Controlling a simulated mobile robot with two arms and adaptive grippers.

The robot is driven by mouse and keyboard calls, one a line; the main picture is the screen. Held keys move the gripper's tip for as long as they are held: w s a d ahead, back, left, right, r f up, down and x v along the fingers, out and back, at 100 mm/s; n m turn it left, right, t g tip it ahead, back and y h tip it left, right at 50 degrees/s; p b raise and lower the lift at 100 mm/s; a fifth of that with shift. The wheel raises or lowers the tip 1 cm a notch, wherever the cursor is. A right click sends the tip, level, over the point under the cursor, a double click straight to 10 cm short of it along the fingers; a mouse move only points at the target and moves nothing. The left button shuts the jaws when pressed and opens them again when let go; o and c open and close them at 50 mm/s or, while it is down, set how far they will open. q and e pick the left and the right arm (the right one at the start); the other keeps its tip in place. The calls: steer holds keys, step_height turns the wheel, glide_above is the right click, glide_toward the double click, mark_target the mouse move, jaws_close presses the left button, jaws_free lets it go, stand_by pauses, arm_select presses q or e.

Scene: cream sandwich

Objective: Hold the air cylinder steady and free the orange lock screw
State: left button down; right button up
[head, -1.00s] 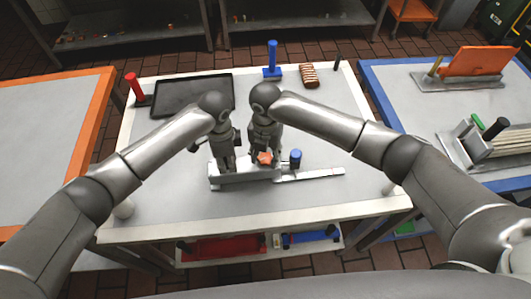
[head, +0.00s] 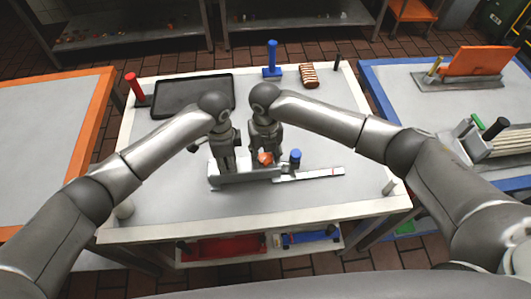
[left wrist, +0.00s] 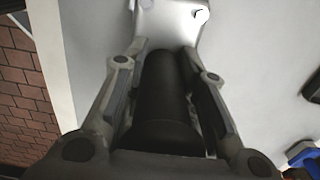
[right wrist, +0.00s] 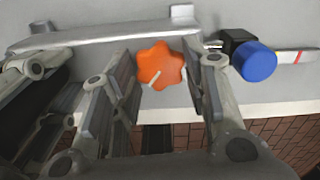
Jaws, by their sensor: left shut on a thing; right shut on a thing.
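The air cylinder's silver body (head: 240,178) lies across the middle of the table. My left gripper (head: 228,164) is shut at its left end; in the left wrist view a dark round part (left wrist: 165,95) sits between the fingers, in front of a silver block (left wrist: 172,22). The orange star-shaped lock screw (right wrist: 160,66) shows in the right wrist view between the fingers of my right gripper (right wrist: 155,72), which is shut on it. In the head view the fingers partly hide the lock screw (head: 265,157).
A blue knob (head: 295,154) and a flat silver strip with a red mark (head: 318,174) are just right of the lock screw. A black tray (head: 193,96), a red post (head: 135,86), a blue post (head: 272,57) and a sandwich-like block (head: 308,75) stand towards the back.

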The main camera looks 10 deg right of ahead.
mark_target(266, 157)
stand_by(0.3)
steer(key=o, duration=1)
step_height(266, 157, up, 12)
steer(key=shift+c, duration=0.2)
